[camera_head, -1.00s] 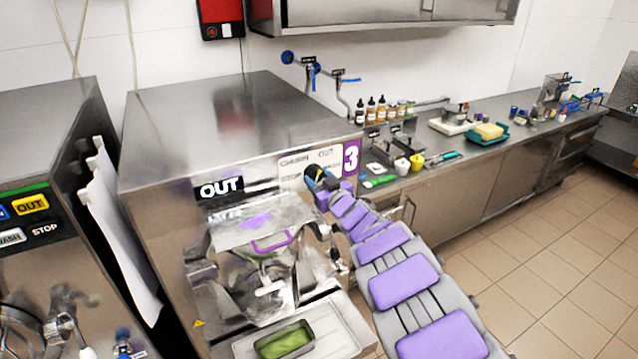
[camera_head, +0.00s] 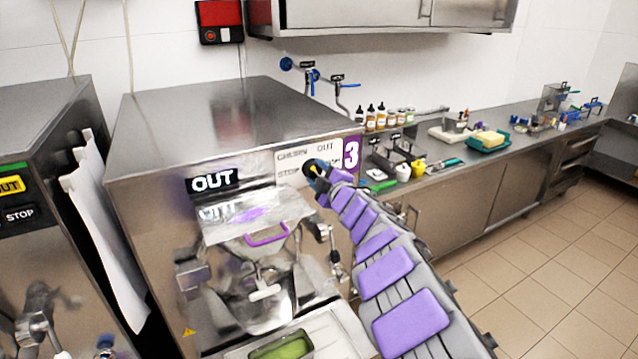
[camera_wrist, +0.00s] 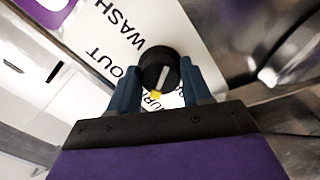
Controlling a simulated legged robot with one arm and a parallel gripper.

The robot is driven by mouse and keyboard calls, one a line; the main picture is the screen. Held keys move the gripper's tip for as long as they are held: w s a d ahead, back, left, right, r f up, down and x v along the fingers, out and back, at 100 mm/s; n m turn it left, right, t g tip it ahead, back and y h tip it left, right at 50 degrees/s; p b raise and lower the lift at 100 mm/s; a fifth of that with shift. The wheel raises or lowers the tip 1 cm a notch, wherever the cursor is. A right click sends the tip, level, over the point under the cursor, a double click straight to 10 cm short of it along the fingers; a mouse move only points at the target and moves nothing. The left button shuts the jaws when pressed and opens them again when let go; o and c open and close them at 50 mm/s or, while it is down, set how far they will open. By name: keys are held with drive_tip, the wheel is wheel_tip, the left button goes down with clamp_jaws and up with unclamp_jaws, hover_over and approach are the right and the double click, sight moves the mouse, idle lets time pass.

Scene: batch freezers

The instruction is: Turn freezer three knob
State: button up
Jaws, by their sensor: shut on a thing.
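Freezer three (camera_head: 250,110) is the large steel machine with a purple "3" label and a black "OUT" sign on its front. Its knob (camera_wrist: 160,70) is round and black with a pale pointer line and a yellow mark at one end. It sits on a white dial plate (camera_wrist: 115,40) with "WASH", "OUT" and partly hidden words. My gripper (camera_wrist: 162,82) has its two blue fingers shut on the knob, one on each side. In the head view the gripper (camera_head: 318,172) is at the dial plate, and the arm covers part of the freezer front.
A purple-handled lid (camera_head: 268,234) and a metal spout are below the dial. A pan of green product (camera_head: 282,347) stands under them. Another freezer (camera_head: 40,150) is at left. A counter (camera_head: 480,165) with bottles and tools runs right; tiled floor (camera_head: 560,250) is open.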

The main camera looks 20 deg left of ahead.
drive_tip(key=n+b, duration=0.4)
drive_tip(key=n, duration=0.1)
drive_tip(key=shift+n, duration=0.3)
drive_tip(key=shift+r+n+b, duration=0.1)
drive_tip(key=shift+n+b, duration=0.45)
drive_tip(key=shift+n, duration=0.25)
drive_tip(key=n+b, duration=0.2)
drive_tip(key=n, duration=0.2)
drive_tip(key=o, duration=0.8)
drive_tip(key=shift+o, duration=1.3)
drive_tip(key=shift+w+a, duration=0.1)
drive_tip(key=shift+a, duration=0.1)
drive_tip(key=shift+a+n, duration=0.15)
drive_tip(key=shift+n, duration=0.15)
